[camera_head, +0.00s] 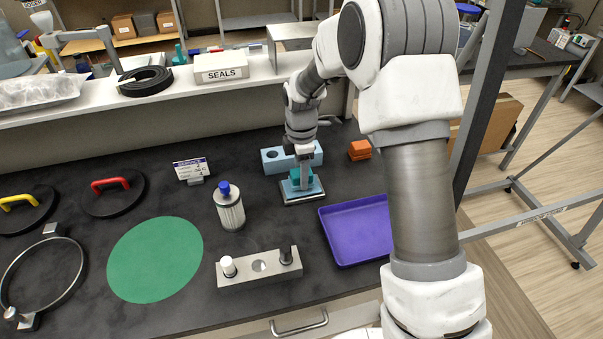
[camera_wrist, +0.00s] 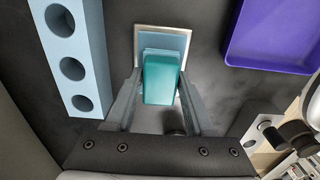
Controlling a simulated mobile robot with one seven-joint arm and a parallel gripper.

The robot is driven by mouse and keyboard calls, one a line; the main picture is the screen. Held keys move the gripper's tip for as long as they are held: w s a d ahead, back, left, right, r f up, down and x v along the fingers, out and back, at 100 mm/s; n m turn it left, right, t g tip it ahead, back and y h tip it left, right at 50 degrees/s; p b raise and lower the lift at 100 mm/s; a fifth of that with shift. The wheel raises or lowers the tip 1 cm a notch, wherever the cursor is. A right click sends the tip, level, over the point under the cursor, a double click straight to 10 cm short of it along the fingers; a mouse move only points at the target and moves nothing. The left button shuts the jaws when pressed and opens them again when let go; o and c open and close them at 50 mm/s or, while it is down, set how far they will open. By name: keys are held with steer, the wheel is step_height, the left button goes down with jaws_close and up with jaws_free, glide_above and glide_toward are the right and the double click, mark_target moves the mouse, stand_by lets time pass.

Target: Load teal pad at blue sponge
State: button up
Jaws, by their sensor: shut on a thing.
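The teal pad (camera_head: 298,180) is a small block; in the wrist view it (camera_wrist: 161,80) sits between the two fingers of my gripper (camera_wrist: 158,92). My gripper (camera_head: 304,172) is shut on it and points down. The blue sponge (camera_head: 313,190) is a flat light-blue square in a shallow pale-rimmed tray.
A light-blue block with holes (camera_head: 275,161) stands close behind the sponge. A blue-capped canister (camera_head: 229,207), a metal holder (camera_head: 259,266) and a green disc (camera_head: 156,259) are nearer.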

steer(key=shift+r+p, duration=1.85)
steer(key=shift+r, duration=1.2)
steer(key=shift+d+f, duration=0.1)
steer(key=shift+s+d+f+m, duration=0.1)
steer(key=shift+s+d+m, duration=0.25)
steer(key=shift+m, duration=0.35)
steer(key=s+d+f+m, duration=0.1)
steer(key=s+d+m, duration=0.1)
steer(key=m, duration=0.3)
steer(key=s+d+m, duration=0.2)
steer(key=d+m, duration=0.1)
steer(key=m, duration=0.2)
steer(key=s+d+f+m, duration=0.1)
steer(key=s+d+m, duration=0.1)
steer(key=m, duration=0.3)
steer(key=shift+s+d+f+m, duration=0.1)
steer(key=shift+d+f+m, duration=0.1)
steer(key=shift+d, duration=0.2)
steer(key=shift+d+f+m, duration=0.15)
steer(key=shift+d+m, duration=0.05)
steer(key=shift+d, duration=0.15)
steer(key=m, duration=0.1)
steer(key=s+d+m, duration=0.1)
steer(key=m, duration=0.1)
steer(key=shift+s+d+f, duration=0.1)
steer(key=shift+s+f, duration=0.1)
steer(key=shift+f, duration=0.05)
